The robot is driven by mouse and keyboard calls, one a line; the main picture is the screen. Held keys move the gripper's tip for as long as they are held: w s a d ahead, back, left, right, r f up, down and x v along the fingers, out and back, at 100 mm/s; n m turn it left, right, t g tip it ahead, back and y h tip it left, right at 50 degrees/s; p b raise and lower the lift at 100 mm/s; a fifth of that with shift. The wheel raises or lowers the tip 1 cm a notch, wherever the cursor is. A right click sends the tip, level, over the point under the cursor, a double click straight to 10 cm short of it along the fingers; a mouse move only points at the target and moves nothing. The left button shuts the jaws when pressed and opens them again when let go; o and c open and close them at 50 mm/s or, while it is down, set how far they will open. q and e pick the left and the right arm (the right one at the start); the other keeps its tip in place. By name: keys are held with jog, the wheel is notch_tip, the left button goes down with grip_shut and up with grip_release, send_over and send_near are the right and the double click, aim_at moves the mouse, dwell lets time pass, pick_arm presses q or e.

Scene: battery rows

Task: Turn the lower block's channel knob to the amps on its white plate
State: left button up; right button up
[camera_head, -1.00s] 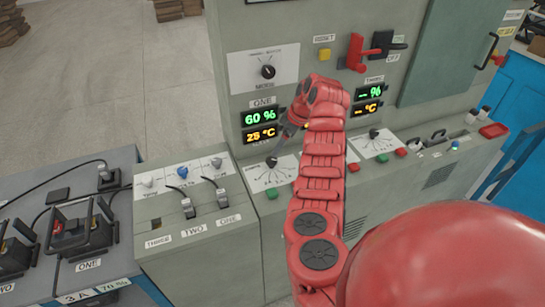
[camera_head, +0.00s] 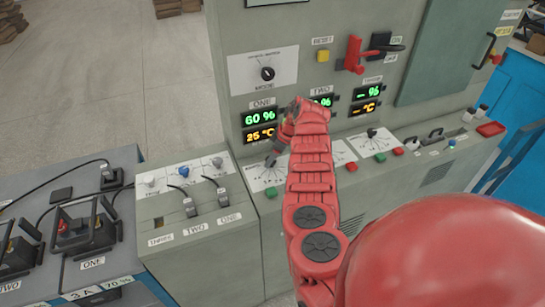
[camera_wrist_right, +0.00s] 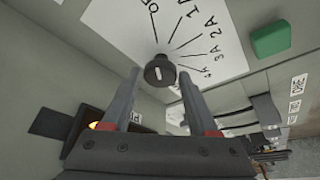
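The channel ONE knob (camera_head: 271,162) is small and dark, on a white dial on the sloping console. In the right wrist view the knob (camera_wrist_right: 160,71) sits between my right gripper's two fingers (camera_wrist_right: 160,80), which stand apart around it. I cannot see contact. Its dial (camera_wrist_right: 205,35) has lines for OFF and 1 A to 4 A; the pointer direction is unclear. In the head view the right gripper (camera_head: 277,149) is partly hidden by its arm. Block ONE (camera_head: 83,231) and block TWO (camera_head: 10,250) stand at left. A white plate (camera_head: 86,295) reads 3 A, beside 70 %.
A green button (camera_head: 271,192) lies below the knob. The MODE knob (camera_head: 267,73) and the ONE display (camera_head: 260,116), reading 60 % and 25 °C, are above. Levers (camera_head: 222,198) stand left. My arm hides most of the middle dial; the third knob (camera_head: 372,133) is clear.

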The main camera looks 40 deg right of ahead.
grip_shut()
